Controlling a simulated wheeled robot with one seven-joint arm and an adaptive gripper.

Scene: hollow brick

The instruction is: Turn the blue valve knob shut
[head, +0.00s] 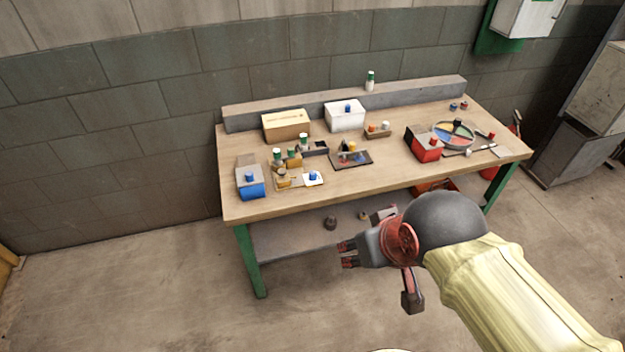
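Several small blue knob-like pieces show on the workbench in the head view; I cannot tell for sure which is the valve knob. One blue knob (313,176) stands on a small white plate (319,183) near the front edge. Another blue piece (250,177) is on top of a blue box (252,191) at the front left corner. A third blue piece (347,108) is on a white box (345,120) at the back. My gripper (347,255) is in front of the bench, pointing left, apart from all of these. Its fingers look spread and empty.
The wooden workbench (380,178) also holds a cardboard box (286,126), a red box (424,149), a round coloured tray (470,137) and small bottles. A lower shelf (290,240) is below. The floor left of the bench is clear.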

